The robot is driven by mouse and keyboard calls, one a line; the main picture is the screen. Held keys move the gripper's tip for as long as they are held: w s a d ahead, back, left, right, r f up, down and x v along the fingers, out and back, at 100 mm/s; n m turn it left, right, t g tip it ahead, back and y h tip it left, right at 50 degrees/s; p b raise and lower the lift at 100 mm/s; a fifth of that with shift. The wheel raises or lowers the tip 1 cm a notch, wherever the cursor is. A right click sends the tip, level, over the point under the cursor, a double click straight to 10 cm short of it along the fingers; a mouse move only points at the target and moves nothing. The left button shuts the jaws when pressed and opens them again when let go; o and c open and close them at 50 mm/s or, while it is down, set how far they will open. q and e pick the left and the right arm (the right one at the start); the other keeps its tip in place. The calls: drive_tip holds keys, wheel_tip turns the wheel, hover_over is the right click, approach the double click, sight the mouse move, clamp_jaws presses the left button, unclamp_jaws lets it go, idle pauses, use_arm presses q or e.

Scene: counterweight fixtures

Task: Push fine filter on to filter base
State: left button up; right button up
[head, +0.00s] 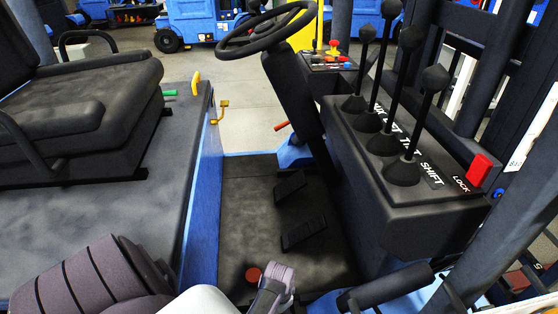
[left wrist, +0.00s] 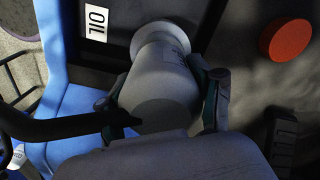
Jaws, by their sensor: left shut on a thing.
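My left gripper (left wrist: 157,78) is shut on a grey cylinder, which looks like the fine filter (left wrist: 158,95), with one finger on each side. The cylinder's far end meets or overlaps a pale round flange, perhaps the filter base (left wrist: 160,32), on a dark panel beside a white OIL label (left wrist: 96,24). Whether they touch or a gap remains, I cannot tell. In the head view my left gripper (head: 275,288) is low in the footwell at the bottom edge. Its fingertips and the filter are hidden there. My right gripper is not in view.
A red disc (left wrist: 285,38) lies right of the gripper; it also shows in the head view (head: 253,274). A black bar (left wrist: 55,128) crosses from the left in the wrist view. Pedals (head: 303,232), a lever console (head: 400,190) and the seat side (head: 205,170) bound the footwell.

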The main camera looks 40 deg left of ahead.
use_arm(q)
drive_tip(key=shift+f, duration=0.3)
drive_tip(key=shift+f, duration=0.1)
drive_tip(key=shift+f+b, duration=0.35)
drive_tip(key=shift+f, duration=0.2)
drive_tip(key=shift+c, duration=0.7)
drive_tip(key=shift+f, duration=0.1)
drive_tip(key=shift+s+d+f, duration=0.1)
